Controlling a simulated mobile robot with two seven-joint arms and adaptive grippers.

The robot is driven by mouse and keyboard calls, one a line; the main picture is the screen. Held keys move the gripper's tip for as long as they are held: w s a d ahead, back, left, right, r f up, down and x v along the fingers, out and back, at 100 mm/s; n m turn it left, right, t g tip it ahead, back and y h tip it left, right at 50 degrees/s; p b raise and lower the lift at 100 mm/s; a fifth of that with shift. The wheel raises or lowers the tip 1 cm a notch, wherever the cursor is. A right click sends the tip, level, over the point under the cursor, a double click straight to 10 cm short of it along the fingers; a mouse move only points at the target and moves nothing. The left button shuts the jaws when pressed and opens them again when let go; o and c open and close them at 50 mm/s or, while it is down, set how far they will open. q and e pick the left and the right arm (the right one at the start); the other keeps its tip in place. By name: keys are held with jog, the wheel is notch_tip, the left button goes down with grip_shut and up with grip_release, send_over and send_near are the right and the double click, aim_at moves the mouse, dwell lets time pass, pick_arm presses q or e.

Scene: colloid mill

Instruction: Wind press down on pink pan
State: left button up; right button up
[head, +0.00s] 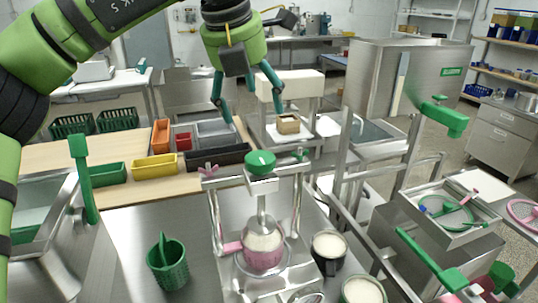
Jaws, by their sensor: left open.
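The press is a metal frame (212,215) with a green knob (260,163) on top of its screw. A round metal press plate (263,225) hangs below the knob on a shaft. The pink pan (262,258) sits under it inside the frame, with whitish content; I cannot tell whether the plate touches this content. My left gripper (253,108) is open and empty, pointing down above and behind the green knob in the picture, apart from it. My right gripper is not in view.
A dark mug (328,252) and a pale-filled bowl (362,291) stand right of the press. A green perforated cup (168,263) stands left. Colored bins (155,166) line the bench behind. A steel hopper (430,75) rises at right.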

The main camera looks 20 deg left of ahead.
aim_at(260, 157)
pick_arm(q)
jog(key=f+b, duration=0.1)
jog(key=f, duration=0.1)
jog(key=f+b, duration=0.1)
jog(key=shift+s+f+b, duration=0.3)
jog(key=shift+s+f, duration=0.05)
jog(key=x, duration=0.7)
jog(key=shift+s+f, duration=0.1)
jog(key=shift+s, duration=0.3)
jog(key=shift+w+f, duration=0.15)
jog(key=shift+f, duration=0.15)
jog(key=shift+w+f, duration=0.1)
jog(key=shift+f, duration=0.15)
jog(key=shift+c, duration=0.4)
jog(key=shift+r, duration=0.1)
jog(key=c, duration=1)
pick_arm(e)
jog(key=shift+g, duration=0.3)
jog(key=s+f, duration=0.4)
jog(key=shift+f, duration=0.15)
